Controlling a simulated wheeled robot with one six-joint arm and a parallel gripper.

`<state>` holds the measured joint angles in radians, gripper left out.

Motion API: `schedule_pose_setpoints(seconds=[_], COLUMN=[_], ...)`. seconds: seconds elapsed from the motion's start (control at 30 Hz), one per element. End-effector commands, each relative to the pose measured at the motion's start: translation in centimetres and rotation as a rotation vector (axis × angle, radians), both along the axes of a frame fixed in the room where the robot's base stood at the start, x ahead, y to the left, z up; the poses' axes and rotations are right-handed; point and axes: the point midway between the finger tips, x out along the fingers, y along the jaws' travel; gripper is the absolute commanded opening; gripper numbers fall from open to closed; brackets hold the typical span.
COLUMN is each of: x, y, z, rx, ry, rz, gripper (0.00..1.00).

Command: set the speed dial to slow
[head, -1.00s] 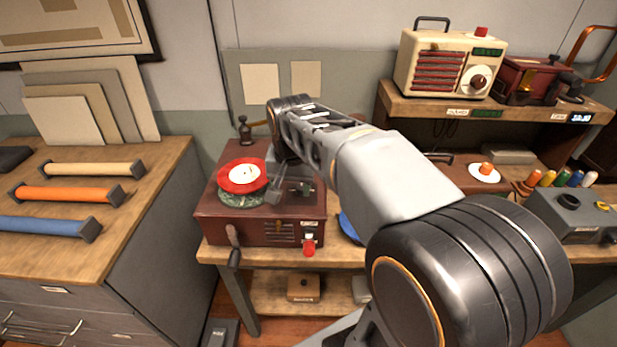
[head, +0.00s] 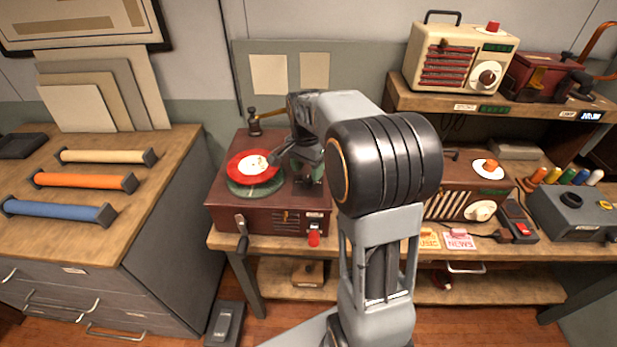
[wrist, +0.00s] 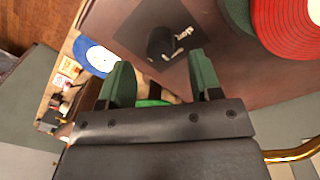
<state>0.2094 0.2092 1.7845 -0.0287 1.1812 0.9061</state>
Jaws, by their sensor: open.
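A dark red record player (head: 225,215) stands on the bench. A red record with a white centre (head: 240,166) lies over its green platter (head: 262,187). In the wrist view, a dark speed dial (wrist: 162,43) sits on a dark plate (wrist: 137,30) with white lettering that seems to read "slow" beside it. My gripper (wrist: 160,62) has green fingers, apart and empty, with the dial just beyond and between their tips. In the head view my gripper (head: 311,172) is over the player's right side, where my arm hides the dial. I cannot tell whether the fingers touch the dial.
The tone arm and record lie close to my gripper. A blue record (wrist: 93,56) lies beside the player. A brown radio (head: 460,195) stands to the right, a cream radio (head: 448,55) on the shelf.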

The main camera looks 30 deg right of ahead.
Motion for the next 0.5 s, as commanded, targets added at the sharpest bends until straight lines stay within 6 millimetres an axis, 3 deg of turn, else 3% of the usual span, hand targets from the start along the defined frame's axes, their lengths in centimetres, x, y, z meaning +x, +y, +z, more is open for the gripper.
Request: schedule_pose_setpoints(seconds=[0.2, 0.5], x=[-0.1, -0.2], y=[0.0, -0.1], z=[-2.6, -3.8], rx=[0.000, 0.000], ry=[0.002, 0.000], rz=[0.000, 0.001], gripper=[0.58, 0.58])
